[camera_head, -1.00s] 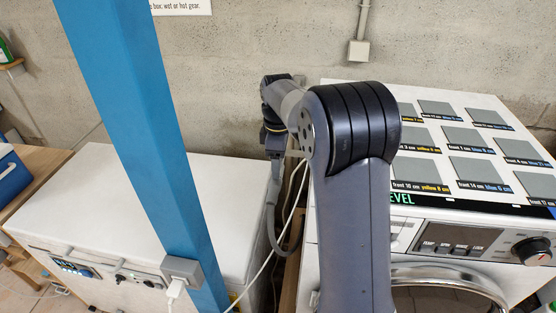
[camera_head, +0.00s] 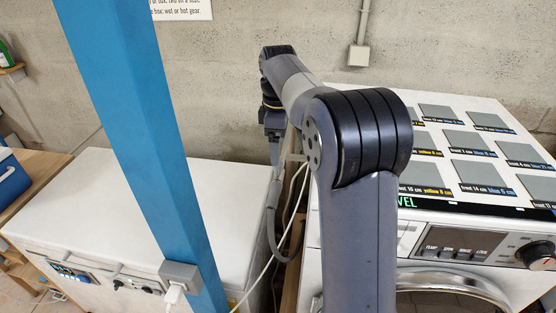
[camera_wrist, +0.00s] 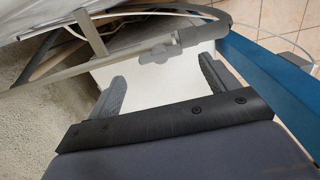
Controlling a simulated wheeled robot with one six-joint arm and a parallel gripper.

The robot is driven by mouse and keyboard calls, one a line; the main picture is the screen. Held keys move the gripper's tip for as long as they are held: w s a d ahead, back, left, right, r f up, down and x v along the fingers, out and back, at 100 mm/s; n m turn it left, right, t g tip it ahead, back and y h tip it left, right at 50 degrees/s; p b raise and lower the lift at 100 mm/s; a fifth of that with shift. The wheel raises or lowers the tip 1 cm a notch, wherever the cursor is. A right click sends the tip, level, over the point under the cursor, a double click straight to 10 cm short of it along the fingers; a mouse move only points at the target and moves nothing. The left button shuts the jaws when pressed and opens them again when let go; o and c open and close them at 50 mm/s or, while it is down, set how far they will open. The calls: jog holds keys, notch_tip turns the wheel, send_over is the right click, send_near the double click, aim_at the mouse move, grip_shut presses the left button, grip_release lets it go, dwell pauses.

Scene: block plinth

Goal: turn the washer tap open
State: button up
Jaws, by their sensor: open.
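In the wrist view a grey pipe crosses the picture, with a small grey tap handle (camera_wrist: 155,55) on its fitting. My gripper (camera_wrist: 162,70) is open, its two fingers apart and pointing toward the tap. The handle shows between and beyond the fingertips, with nothing visibly held; contact cannot be told. In the head view my arm reaches over the gap between the white chest and the washer (camera_head: 415,232). The tap is not clearly visible there, and the fingers are too small to make out.
A blue post (camera_head: 140,130) stands in front of the white chest (camera_head: 100,200), left of my arm. White cables and a grey hose (camera_head: 272,225) hang in the narrow gap. The concrete wall (camera_head: 230,70) is close behind. Grey pads (camera_head: 470,143) lie on the washer top.

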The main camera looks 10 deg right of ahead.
aim_at(278, 168)
jog(key=shift+r, duration=2)
notch_tip(278, 168, down, 11)
jog(key=shift+p, duration=0.6)
jog(key=shift+r, duration=0.2)
